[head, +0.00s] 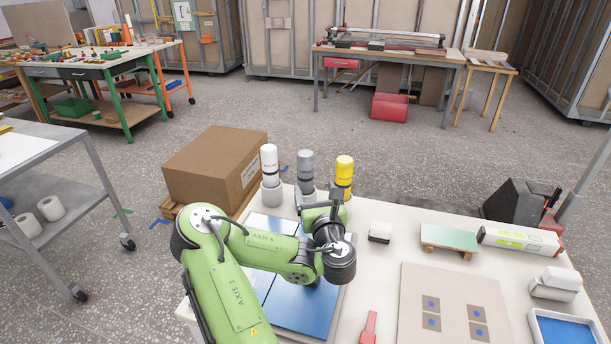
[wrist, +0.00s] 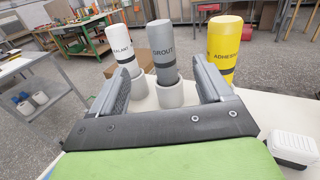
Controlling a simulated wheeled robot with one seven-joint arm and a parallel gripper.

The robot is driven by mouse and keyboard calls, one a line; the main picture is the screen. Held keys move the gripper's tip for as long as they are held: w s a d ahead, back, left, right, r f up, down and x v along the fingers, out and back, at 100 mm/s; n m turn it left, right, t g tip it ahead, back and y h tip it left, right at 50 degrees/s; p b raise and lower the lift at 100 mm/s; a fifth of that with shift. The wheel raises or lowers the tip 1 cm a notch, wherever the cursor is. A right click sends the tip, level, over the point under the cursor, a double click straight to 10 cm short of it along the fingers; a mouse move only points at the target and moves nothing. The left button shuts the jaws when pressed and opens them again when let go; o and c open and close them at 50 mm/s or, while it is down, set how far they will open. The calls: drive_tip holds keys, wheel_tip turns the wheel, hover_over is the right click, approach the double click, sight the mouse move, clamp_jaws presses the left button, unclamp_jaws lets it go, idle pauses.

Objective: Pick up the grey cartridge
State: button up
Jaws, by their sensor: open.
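The grey cartridge (head: 305,169) stands upright in a round grey holder at the back of the white table, between a white cartridge (head: 269,162) and a yellow cartridge (head: 344,173). In the wrist view the grey cartridge (wrist: 162,50) reads GROUT, the white one (wrist: 120,40) SEALANT in part, and the yellow one (wrist: 222,50) ADHESIVE in part. My gripper (wrist: 160,80) is open, its two fingers pointing toward the grey cartridge, which shows between them. It looks empty. In the head view my arm hides part of the holders and the fingertips.
A cardboard box (head: 216,165) stands left of the cartridges. Right of my arm are a small black-and-white block (head: 380,232), a green-topped stand (head: 450,238) and a white-and-green tube (head: 520,240). Blue tiles (head: 300,305) lie under my arm. A beige board (head: 455,290) lies at front right.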

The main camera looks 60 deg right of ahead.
sight(307, 165)
drive_tip(key=p+x, duration=0.5)
drive_tip(key=x, duration=1)
drive_tip(key=shift+s, duration=0.1)
clamp_jaws()
